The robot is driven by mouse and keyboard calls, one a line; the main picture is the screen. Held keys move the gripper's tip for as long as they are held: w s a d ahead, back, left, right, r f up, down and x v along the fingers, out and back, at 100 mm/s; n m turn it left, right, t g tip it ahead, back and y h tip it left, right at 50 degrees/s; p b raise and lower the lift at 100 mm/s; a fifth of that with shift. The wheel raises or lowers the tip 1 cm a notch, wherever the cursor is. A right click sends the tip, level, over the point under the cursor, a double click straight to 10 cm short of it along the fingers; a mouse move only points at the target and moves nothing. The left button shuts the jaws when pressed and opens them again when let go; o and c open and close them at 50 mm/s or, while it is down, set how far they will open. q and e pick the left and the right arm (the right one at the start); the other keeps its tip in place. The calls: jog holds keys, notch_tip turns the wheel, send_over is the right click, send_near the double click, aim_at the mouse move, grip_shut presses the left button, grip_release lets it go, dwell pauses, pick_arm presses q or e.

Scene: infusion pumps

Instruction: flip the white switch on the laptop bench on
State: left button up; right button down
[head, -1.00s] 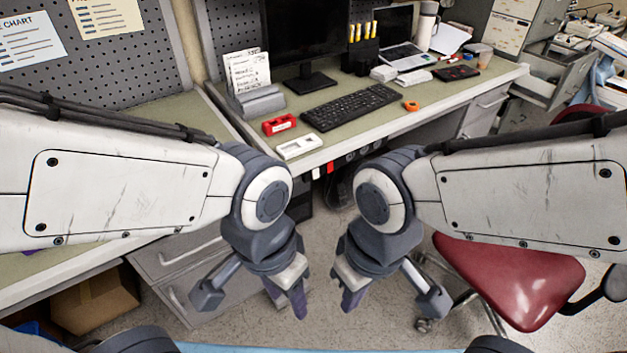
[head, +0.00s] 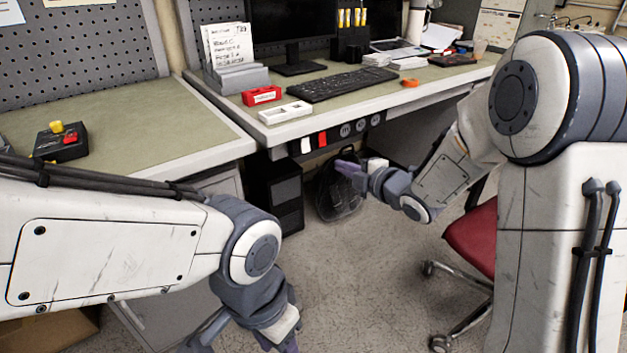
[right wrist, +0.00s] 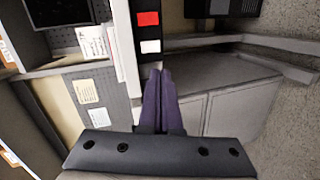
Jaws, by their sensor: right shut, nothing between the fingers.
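The white switch (head: 306,146) is on a dark strip under the front edge of the laptop bench (head: 237,125), left of a red switch (head: 322,138). In the right wrist view the white switch (right wrist: 150,46) is just beyond my fingertips, below the red one (right wrist: 148,18). My right gripper (head: 347,167) is shut and empty, with its purple fingers pointing left, below and right of the white switch. In the right wrist view its fingers (right wrist: 160,75) lie together, apart from the switch as far as I can tell. My left gripper (head: 287,344) is cut off at the bottom edge.
Round sockets (head: 345,130) continue the strip to the right. A dark cabinet (head: 278,190) and a black bag (head: 338,195) stand under the bench. A red chair (head: 472,238) is at right. A black box with red and yellow buttons (head: 62,142) sits on the left bench.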

aim_at(307, 151)
pick_arm(q)
notch_tip(307, 151, down, 3)
jog(key=shift+b, duration=0.7)
pick_arm(e)
jog(key=shift+w+d+f+n+t+y, duration=0.2)
jog(key=shift+d+f+n+y, duration=0.1)
jog(key=shift+f+n+y, duration=0.25)
jog(key=shift+w+d+f+n+t+y, duration=0.15)
jog(key=shift+d+f+n+y, duration=0.25)
jog(key=shift+n, duration=0.25)
jog(key=shift+a, duration=0.1)
pick_arm(q)
jog(key=shift+f+b, duration=0.5)
pick_arm(e)
jog(key=x, duration=1.4)
jog(key=shift+f, duration=0.15)
